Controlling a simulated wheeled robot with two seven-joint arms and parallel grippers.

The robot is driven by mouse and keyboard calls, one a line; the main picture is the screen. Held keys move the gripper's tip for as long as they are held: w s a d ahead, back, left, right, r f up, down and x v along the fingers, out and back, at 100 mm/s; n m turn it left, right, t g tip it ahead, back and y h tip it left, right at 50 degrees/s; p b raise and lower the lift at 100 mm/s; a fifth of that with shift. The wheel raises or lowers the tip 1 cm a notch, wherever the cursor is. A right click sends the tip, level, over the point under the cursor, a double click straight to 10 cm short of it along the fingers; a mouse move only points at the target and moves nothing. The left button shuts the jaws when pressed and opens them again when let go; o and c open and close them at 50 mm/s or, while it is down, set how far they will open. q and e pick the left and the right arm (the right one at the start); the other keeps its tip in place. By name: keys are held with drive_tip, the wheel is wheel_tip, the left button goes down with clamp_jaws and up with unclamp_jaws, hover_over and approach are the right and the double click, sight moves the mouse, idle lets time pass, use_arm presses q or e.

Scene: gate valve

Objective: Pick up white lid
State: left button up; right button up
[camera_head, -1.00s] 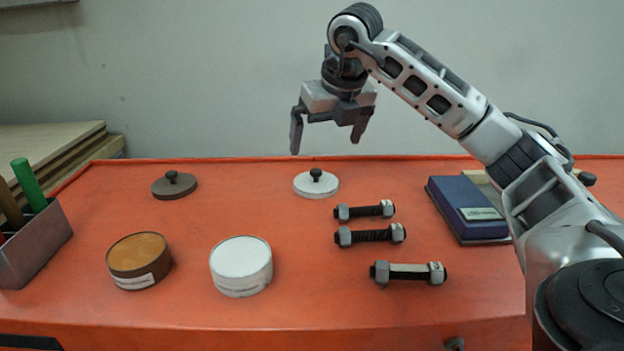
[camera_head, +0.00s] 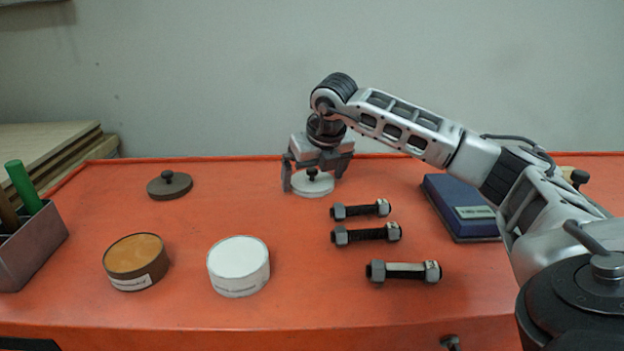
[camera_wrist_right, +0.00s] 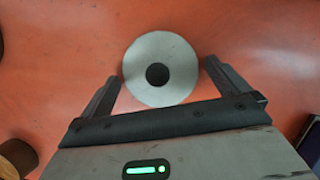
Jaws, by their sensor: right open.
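The white lid (camera_head: 313,184) with its dark knob lies flat at the back middle of the orange table. My right gripper (camera_head: 312,180) is over it, open, with its fingers pointing down. In the right wrist view the lid (camera_wrist_right: 160,70) lies ahead of and between the spread fingertips of the gripper (camera_wrist_right: 160,75), with its dark knob near the middle. The fingers are not closed on the knob. The head view does not clearly show the height of the fingertips above the table. My left gripper is not in view.
A brown lid (camera_head: 170,186) lies to the left. A brown tin (camera_head: 136,262) and a white tin (camera_head: 238,266) stand in front. Several bolts with nuts, such as the front one (camera_head: 404,271), lie right of centre. A blue box (camera_head: 461,207) lies at right, a tool bin (camera_head: 30,245) at left.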

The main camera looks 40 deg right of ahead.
drive_tip(key=c, duration=0.8)
drive_tip(key=shift+r, duration=0.15)
drive_tip(key=shift+c, duration=0.2)
